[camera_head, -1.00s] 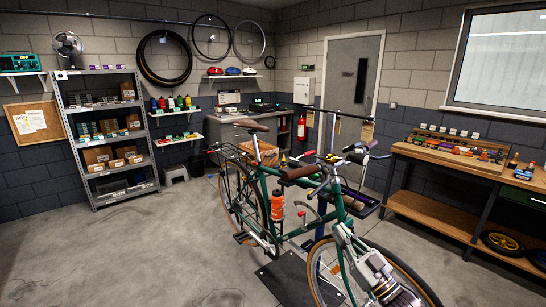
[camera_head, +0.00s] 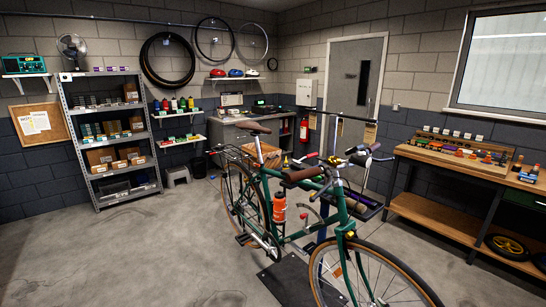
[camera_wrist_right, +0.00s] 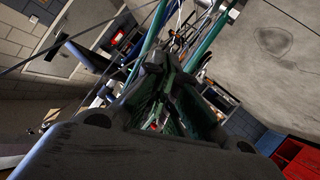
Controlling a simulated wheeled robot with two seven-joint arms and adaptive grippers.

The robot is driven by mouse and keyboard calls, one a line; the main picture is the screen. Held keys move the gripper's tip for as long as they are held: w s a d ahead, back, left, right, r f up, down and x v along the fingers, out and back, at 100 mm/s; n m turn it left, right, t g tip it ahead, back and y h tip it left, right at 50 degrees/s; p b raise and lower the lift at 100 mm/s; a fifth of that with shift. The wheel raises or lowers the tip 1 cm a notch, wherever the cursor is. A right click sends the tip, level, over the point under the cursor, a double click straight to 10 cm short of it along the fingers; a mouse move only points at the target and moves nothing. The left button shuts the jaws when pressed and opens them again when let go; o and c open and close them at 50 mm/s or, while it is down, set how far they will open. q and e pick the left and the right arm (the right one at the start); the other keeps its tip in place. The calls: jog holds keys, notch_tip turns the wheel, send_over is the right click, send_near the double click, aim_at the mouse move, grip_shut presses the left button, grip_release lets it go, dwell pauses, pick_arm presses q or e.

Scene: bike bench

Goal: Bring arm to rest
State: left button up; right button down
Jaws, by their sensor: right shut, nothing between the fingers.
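My right gripper (camera_wrist_right: 165,88) shows in the right wrist view with its dark fingers together and nothing held between them. Green bike frame tubes (camera_wrist_right: 205,42) show just beyond the fingers; I cannot tell how far apart they are. In the head view neither of my arms shows. The green bicycle (camera_head: 343,215) stands upright there, with brown saddles and an orange bottle (camera_head: 279,206) on its frame. My left gripper is out of both views.
A grey shelf unit (camera_head: 112,140) stands at the back left. A grey counter (camera_head: 262,122) is behind the bike. The floor at the left is clear.

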jog(key=s+d+f+m+g+h, duration=0.1)
jog(key=s+d+f+g+h, duration=0.15)
jog(key=s+f, duration=0.8)
jog(key=s+d+f+m+g+h, duration=0.1)
jog(key=s+d+f+g, duration=0.45)
jog(key=f, duration=0.85)
jog(key=s+a+f+g, duration=0.1)
jog(key=s+a+f, duration=0.3)
jog(key=s, duration=0.5)
jog(key=s+a+f+m+g, duration=0.1)
jog(key=s+a+f, duration=0.1)
jog(key=s+f, duration=0.55)
jog(key=s+a+f+g, duration=0.1)
jog(key=s+a+f, duration=0.25)
jog(key=s, duration=0.75)
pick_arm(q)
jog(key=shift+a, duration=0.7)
pick_arm(e)
jog(key=s+a+f+g+y, duration=0.1)
jog(key=s+a+f+y, duration=0.1)
jog(key=s+a, duration=0.8)
jog(key=shift+a+f+m+g, duration=0.3)
jog(key=shift+a+m, duration=0.1)
jog(key=shift+a, duration=0.4)
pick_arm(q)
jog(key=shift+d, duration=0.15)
pick_arm(e)
jog(key=shift+s, duration=0.1)
